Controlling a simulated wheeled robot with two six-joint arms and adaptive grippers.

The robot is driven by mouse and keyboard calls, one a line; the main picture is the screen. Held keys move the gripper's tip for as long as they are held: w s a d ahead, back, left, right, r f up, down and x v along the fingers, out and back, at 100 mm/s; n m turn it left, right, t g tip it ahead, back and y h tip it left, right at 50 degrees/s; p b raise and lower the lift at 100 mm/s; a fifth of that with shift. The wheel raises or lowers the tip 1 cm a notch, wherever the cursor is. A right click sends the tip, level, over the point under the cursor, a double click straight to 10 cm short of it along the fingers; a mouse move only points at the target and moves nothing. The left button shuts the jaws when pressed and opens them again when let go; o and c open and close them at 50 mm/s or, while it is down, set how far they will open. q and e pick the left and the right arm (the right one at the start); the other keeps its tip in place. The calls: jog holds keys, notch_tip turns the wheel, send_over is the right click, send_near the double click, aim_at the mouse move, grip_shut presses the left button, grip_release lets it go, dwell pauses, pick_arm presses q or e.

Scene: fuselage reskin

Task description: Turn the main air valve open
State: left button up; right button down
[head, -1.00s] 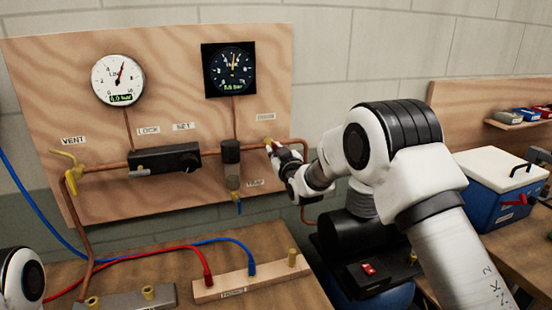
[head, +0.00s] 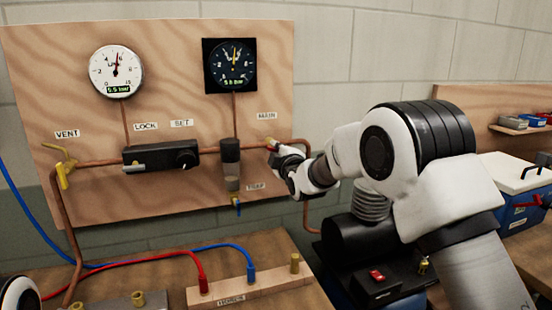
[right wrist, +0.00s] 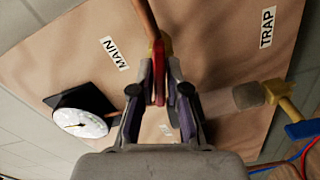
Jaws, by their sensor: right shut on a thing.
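The main air valve (head: 268,142) is a yellow fitting on the copper pipe at the right of the wooden panel, below the MAIN label. My right gripper (head: 274,150) is at it and covers most of it in the head view. In the right wrist view my right gripper (right wrist: 159,95) has its fingers closed around a red lever (right wrist: 159,72) under the yellow valve body. The white line gauge (head: 117,71) has its red needle close to upright. The black tank gauge (head: 230,66) also has a near-upright needle. My left gripper does not show.
The vent valve (head: 64,167), regulator block (head: 160,157) and trap (head: 231,165) sit along the same pipe. A wooden hose block (head: 250,287) with red and blue hoses is on the bench below. A black compressor (head: 350,245) stands under my right arm.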

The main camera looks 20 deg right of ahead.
jog(key=shift+f+n+b, duration=0.2)
jog(key=shift+n+b, duration=0.7)
jog(key=shift+n, duration=1)
jog(key=c, duration=1.2)
grip_release()
jog(key=shift+c, duration=0.2)
jog(key=s, duration=1.2)
jog(key=shift+d, duration=0.15)
